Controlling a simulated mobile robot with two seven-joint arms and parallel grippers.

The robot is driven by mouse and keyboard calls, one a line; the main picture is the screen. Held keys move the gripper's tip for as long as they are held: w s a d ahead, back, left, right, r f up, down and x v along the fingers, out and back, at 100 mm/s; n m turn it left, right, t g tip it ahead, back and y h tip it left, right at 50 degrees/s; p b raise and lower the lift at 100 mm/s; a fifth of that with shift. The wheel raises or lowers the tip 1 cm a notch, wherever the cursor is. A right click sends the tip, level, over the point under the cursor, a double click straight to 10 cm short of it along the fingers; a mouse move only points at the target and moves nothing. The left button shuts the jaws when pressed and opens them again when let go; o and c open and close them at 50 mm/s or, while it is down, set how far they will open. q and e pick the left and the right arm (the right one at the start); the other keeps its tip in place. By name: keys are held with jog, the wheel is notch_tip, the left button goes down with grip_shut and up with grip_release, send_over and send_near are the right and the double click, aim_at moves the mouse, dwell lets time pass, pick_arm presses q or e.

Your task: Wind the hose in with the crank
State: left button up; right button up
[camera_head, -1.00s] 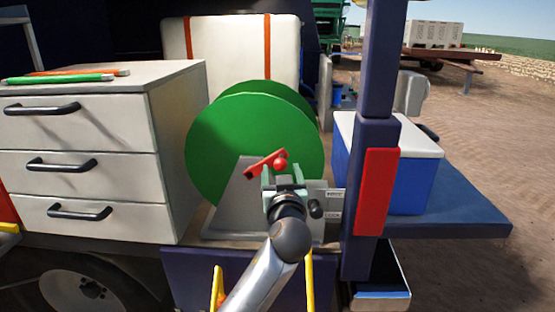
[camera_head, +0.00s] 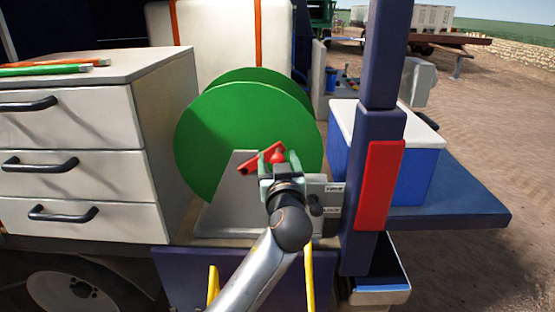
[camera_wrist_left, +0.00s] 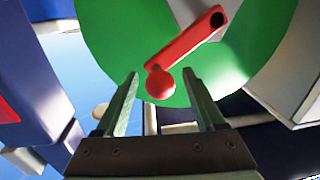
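The green hose reel (camera_head: 240,130) stands on a grey bracket (camera_head: 222,215) on the vehicle bed. Its red crank (camera_head: 258,160) slants up to the right and ends in a round red knob (camera_head: 277,155). In the left wrist view the crank (camera_wrist_left: 190,38) and knob (camera_wrist_left: 160,83) show against the green disc. My left gripper (camera_head: 279,164) is at the knob, fingers pointing at the reel. Its fingers (camera_wrist_left: 161,78) are open, with the knob between their tips; I cannot tell whether they touch it. No hose is visible. My right gripper is out of view.
A labelled plate (camera_head: 333,190) with a dark lever knob (camera_head: 317,206) is just right of my gripper. A dark blue post (camera_head: 378,60) with a red panel (camera_head: 380,185) stands further right, before a blue cooler (camera_head: 410,170). A white drawer cabinet (camera_head: 80,140) stands left.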

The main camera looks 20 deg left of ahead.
pick_arm(q)
grip_shut()
dwell(0.3)
dwell(0.9)
